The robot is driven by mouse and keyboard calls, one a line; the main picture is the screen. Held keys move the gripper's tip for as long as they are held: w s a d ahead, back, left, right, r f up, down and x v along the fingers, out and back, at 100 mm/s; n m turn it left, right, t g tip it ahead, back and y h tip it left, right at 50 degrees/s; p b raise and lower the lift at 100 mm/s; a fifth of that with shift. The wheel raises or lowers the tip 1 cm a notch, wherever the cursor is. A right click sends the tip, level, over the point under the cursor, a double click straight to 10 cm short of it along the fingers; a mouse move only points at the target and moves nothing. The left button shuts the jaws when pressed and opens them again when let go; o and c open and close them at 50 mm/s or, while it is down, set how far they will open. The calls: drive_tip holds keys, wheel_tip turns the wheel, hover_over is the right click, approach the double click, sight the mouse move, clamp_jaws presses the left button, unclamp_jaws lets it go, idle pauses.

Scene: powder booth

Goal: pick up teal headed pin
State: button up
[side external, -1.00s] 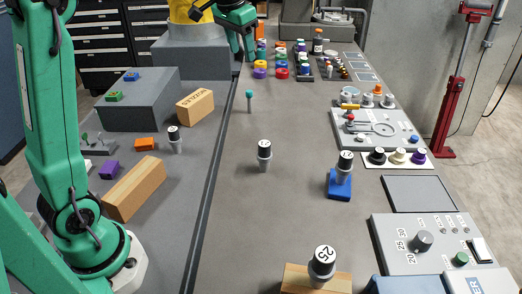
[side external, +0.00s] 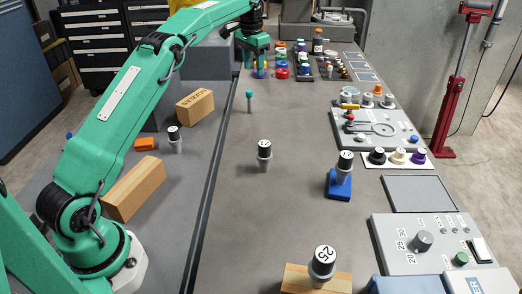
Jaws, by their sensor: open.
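The teal headed pin (side external: 249,102) stands upright on the grey table, just right of the dark groove. Its round teal head is on top of a thin grey shaft. My gripper (side external: 259,72) points down beyond the pin, near the front left of the coloured rings, and is apart from the pin. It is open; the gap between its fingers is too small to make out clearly. Nothing is seen held in it.
Coloured rings (side external: 281,73) and small bottles stand at the back. A wooden block (side external: 195,106) lies left of the groove. A control panel (side external: 376,129) is at right. Table around the pin is clear.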

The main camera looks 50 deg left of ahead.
hover_over(249, 97)
drive_tip(key=a, duration=0.1)
drive_tip(key=shift+g, duration=0.4)
drive_tip(key=f, duration=0.5)
drive_tip(key=w+f, duration=0.1)
drive_tip(key=f, duration=0.1)
drive_tip(key=shift+f, duration=0.2)
drive_tip(key=shift+f, duration=0.2)
drive_tip(key=shift+f, duration=1.05)
drive_tip(key=shift+s+f, duration=0.1)
drive_tip(key=shift+f, duration=2.55)
drive_tip(key=c, duration=1)
clamp_jaws()
